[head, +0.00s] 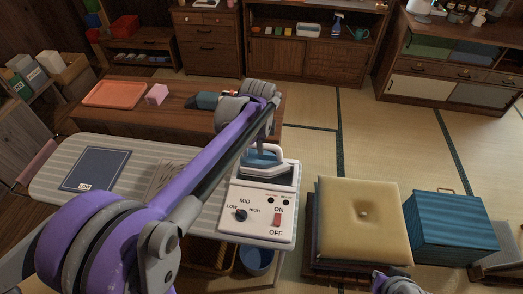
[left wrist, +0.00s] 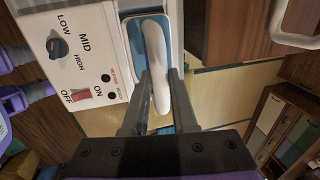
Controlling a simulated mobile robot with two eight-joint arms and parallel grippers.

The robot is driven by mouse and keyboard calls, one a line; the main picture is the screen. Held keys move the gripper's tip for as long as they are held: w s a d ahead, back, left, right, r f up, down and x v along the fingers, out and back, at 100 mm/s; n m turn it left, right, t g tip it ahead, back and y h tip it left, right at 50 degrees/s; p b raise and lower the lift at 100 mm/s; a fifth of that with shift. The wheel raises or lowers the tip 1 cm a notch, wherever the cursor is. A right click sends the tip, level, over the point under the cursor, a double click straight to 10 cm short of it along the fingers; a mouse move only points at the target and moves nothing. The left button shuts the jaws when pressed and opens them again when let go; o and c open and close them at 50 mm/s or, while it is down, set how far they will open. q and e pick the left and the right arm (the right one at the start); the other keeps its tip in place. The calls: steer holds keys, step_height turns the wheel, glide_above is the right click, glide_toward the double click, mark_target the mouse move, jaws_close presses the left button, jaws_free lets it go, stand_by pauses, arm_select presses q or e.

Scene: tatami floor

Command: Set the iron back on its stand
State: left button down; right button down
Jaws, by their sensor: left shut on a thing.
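The iron (head: 262,160), blue with a white handle, is at the back of its stand (head: 258,208), a white unit with a dial and a red switch on the ironing board. In the left wrist view, my left gripper (left wrist: 160,80) has its two fingers on either side of the iron's white handle (left wrist: 154,45) and is shut on it. The stand's panel (left wrist: 85,65) shows beside it. I cannot tell whether the iron's sole touches the stand. My right gripper is not seen; only a purple arm part shows at the bottom edge.
The striped ironing board (head: 125,155) carries a dark blue folded cloth (head: 95,168). Behind it, a low wooden table (head: 185,117) holds an orange tray (head: 113,94) and a pink block (head: 156,94). A tan cushion (head: 350,222) and a blue box (head: 450,230) stand at right.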

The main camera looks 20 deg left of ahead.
mark_target(260, 163)
arm_select(q)
steer(key=shift+f, duration=1.5)
steer(key=c, duration=0.7)
jaws_free()
step_height(260, 163, up, 11)
steer(key=s, duration=0.2)
steer(key=s+d+f+n+t, duration=0.1)
steer(key=s+f+n, duration=0.3)
steer(key=s+n, duration=0.1)
steer(key=s+d+f+n+t, duration=0.1)
steer(key=s+d+f+n, duration=0.1)
steer(key=s+n, duration=0.3)
steer(key=s+d+f+n+t, duration=0.1)
steer(key=s+f+n, duration=0.4)
steer(key=s, duration=0.5)
steer(key=shift+d+f+h+p, duration=0.3)
steer(key=shift+d+f+p, duration=0.05)
steer(key=shift+d, duration=0.15)
